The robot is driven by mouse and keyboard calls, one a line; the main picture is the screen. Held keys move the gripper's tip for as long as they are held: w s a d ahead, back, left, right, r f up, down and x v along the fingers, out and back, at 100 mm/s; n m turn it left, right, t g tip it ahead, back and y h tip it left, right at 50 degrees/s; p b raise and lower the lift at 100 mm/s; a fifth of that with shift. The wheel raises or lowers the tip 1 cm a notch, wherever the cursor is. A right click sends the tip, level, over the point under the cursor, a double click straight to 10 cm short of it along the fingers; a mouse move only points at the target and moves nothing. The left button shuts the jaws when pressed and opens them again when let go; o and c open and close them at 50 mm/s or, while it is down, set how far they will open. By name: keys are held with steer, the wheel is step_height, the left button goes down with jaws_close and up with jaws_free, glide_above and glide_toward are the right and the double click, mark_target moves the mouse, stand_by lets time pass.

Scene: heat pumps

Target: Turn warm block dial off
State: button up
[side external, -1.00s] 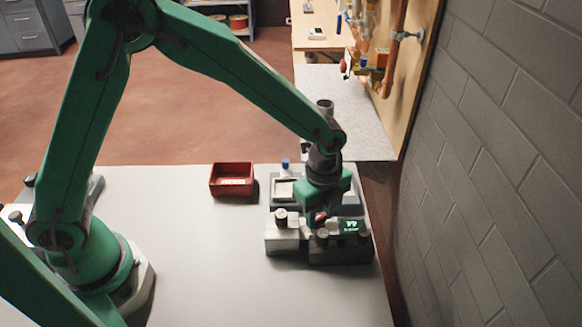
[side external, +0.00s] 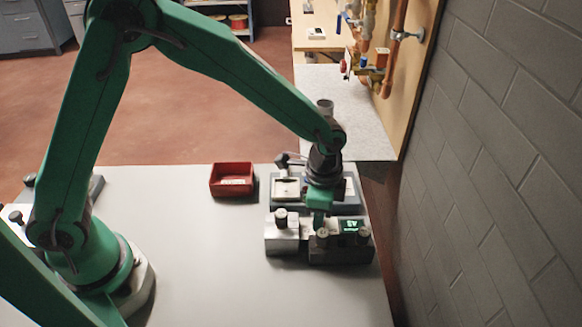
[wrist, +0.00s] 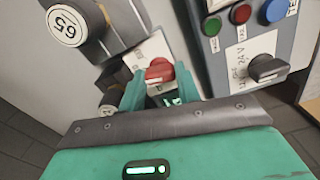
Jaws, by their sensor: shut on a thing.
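My gripper (wrist: 160,88) is shut on a red-topped dial (wrist: 160,71), with one green finger on each side of it. In the side view my gripper (side external: 320,215) points down over the front blocks and hides the red dial. A dark block (side external: 340,255) with a small lit green display (side external: 353,226) sits there. A light grey block (side external: 281,243) with a dark knob (side external: 281,218) stands to its left. The wrist view shows a round cap marked 65 (wrist: 66,25) at upper left. I cannot tell for sure which block bears the red dial.
A blue-grey box (wrist: 215,75) with green, red and blue buttons and a black knob (wrist: 266,68) stands close beside my gripper. A red bin (side external: 232,180) is to the left. The pale table (side external: 200,255) is clear in the middle. A brick wall is at right.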

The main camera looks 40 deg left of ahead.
steer(key=n, duration=0.7)
steer(key=shift+r, duration=0.1)
steer(key=n, duration=0.4)
steer(key=shift+n, duration=1.7)
steer(key=o, duration=1)
steer(key=shift+r, duration=3.9)
